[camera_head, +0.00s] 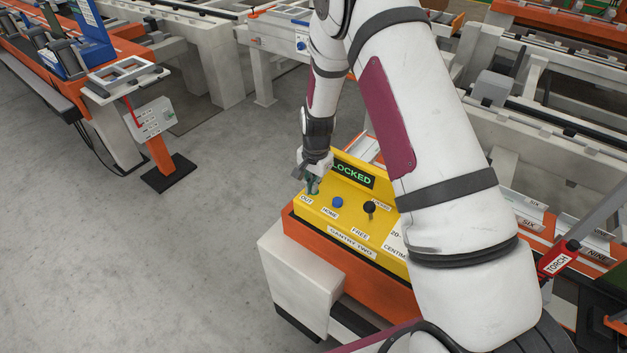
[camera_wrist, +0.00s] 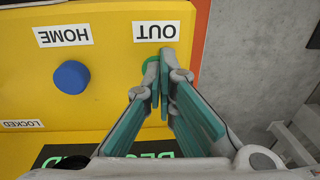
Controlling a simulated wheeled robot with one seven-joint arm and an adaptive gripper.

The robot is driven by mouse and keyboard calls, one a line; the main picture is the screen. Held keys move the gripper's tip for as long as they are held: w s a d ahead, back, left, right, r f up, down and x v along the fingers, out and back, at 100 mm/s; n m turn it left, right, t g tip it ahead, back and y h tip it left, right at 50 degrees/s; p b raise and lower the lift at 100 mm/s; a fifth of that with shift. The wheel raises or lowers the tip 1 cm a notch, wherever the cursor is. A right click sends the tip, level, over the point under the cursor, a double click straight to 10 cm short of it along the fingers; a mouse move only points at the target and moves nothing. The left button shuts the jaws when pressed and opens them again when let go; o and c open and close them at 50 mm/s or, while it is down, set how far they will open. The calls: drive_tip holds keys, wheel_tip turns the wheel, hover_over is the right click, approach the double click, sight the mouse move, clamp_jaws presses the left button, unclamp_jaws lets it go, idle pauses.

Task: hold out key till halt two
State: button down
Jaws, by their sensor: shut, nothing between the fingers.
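The yellow control box (camera_head: 325,216) stands on an orange base, with a lit display (camera_head: 353,174) that reads LOCKED. The green OUT key (camera_wrist: 149,63) sits beside the OUT label in the wrist view, mostly hidden behind my fingertips. My gripper (camera_head: 313,186) is shut and empty, pointing down at that key. In the wrist view my fingertips (camera_wrist: 160,80) overlap the key; I cannot tell how far it is pressed. The blue HOME key (camera_head: 338,202) stands clear beside it. A black knob (camera_head: 369,207) is farther right, near the FREE and LOCKED labels.
Numbered plates (camera_head: 530,222) and a red TORCH tag (camera_head: 557,262) lie to the right, past my arm. A grey box (camera_head: 300,268) juts out below the control box. Open grey floor (camera_head: 160,260) lies to the left.

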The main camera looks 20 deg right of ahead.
drive_tip(key=shift+s+f, duration=0.25)
idle(0.6)
wheel_tip(320, 180, up, 14)
drive_tip(key=shift+s+r, duration=0.2)
drive_tip(key=shift+s, duration=0.2)
drive_tip(key=shift+d, duration=0.1)
idle(0.5)
wheel_tip(320, 180, up, 10)
drive_tip(key=n+t, duration=0.1)
drive_tip(key=n, duration=0.1)
hover_over(315, 194)
drive_tip(key=s, duration=0.4)
drive_tip(key=s+a+r+n+t, duration=0.1)
drive_tip(key=s+r+n, duration=0.2)
drive_tip(key=s+r, duration=0.35)
drive_tip(key=s+r+n+t, duration=0.1)
drive_tip(key=s+r+n, duration=0.2)
drive_tip(key=s, duration=0.6)
drive_tip(key=s+r+n+t, duration=0.1)
drive_tip(key=s+r+n, duration=0.1)
drive_tip(key=s+r, duration=0.3)
drive_tip(key=s, duration=0.4)
drive_tip(key=shift+s+a+n+t, duration=0.25)
drive_tip(key=shift+s+n+t, duration=0.05)
drive_tip(key=shift+n, duration=0.1)
drive_tip(key=shift+w, duration=0.1)
